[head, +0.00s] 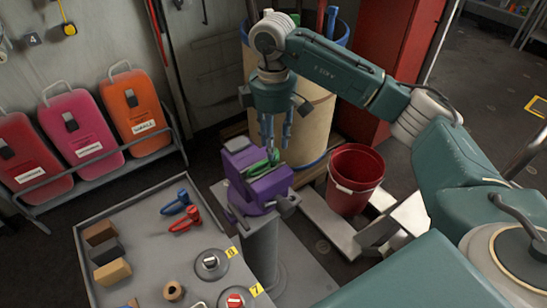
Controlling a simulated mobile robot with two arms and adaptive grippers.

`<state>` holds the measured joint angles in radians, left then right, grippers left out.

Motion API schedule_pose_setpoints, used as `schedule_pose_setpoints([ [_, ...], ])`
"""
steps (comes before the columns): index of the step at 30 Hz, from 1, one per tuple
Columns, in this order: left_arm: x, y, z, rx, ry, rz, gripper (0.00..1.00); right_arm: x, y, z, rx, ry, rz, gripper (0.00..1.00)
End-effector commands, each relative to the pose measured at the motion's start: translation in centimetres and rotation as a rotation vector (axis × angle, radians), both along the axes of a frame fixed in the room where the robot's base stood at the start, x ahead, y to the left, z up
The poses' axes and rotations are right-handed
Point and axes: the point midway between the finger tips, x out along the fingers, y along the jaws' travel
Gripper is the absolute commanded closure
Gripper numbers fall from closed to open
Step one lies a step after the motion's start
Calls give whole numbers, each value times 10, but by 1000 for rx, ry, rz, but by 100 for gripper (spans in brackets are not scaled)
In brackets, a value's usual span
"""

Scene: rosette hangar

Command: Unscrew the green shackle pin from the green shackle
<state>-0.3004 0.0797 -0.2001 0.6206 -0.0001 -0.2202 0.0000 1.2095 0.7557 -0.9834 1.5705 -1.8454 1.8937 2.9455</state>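The green shackle (257,167) is held in the jaws of a purple vise (262,188) on a grey pedestal. A green part that looks like the shackle pin (274,155) shows at its right end, just under my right gripper; how far it is screwed in is too small to tell. My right gripper (277,144) points down over the vise, its two fingers apart with a gap between them. Its tips are close to the pin, but I cannot tell whether they touch it. My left gripper is not in view.
A grey table (150,222) at the lower left bears blue (176,202) and red (187,219) shackles and several blocks. A red bucket (355,178) stands right of the vise, a large tan drum (312,110) behind it. Colored cases (135,112) stand at the left.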

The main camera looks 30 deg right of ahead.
Motion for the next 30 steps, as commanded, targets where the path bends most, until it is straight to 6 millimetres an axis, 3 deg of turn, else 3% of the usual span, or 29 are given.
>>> schedule_pose_setpoints([
  [30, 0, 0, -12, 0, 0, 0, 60, 0, 0, -20, 0, -1, 0, 66],
])
